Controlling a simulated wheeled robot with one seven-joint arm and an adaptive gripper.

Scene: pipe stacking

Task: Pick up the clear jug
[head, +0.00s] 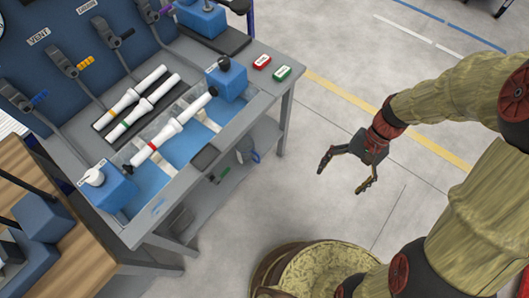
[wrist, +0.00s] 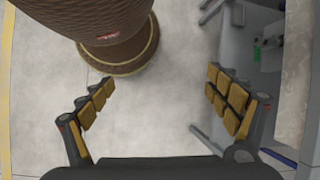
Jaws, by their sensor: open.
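A small see-through vessel with a blue handle, which looks like the clear jug (head: 243,151), stands on the lower shelf of the workbench at its right end. The tabletop above partly hides it, and its full shape is too small to tell. My gripper (head: 341,182) is open and empty, over the floor to the right of the bench and apart from the jug. In the wrist view my gripper (wrist: 158,95) has its two fingers spread wide with only floor between them. I cannot make out the jug for certain in that view.
The workbench (head: 278,95) holds white pipes (head: 160,140), blue blocks (head: 227,80) and red and green boxes (head: 282,73). Its legs and top edge bound the lower shelf (head: 262,137). A wooden table (head: 75,240) stands at lower left. Floor right of the bench is clear.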

